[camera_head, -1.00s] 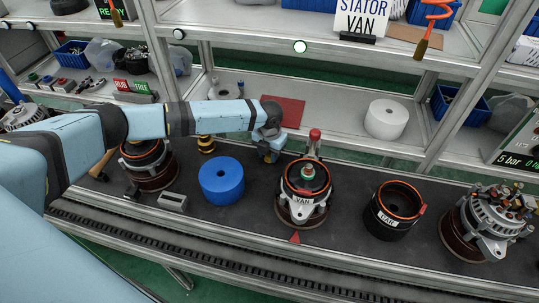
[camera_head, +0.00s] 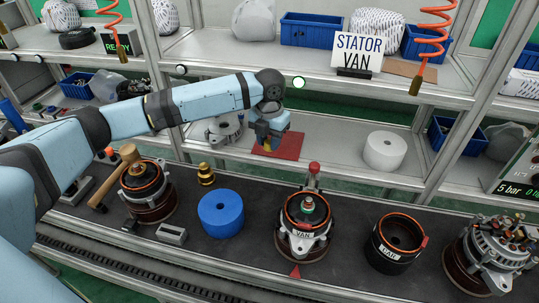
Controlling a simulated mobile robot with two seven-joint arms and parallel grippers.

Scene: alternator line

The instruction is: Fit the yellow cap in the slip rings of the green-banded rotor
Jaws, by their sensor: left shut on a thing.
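My left gripper (camera_head: 268,140) is low over the red mat (camera_head: 289,147) on the lower shelf, its fingers pointing down. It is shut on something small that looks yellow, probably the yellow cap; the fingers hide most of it. My right gripper is not in view.
A white roll (camera_head: 384,151) stands on the shelf.

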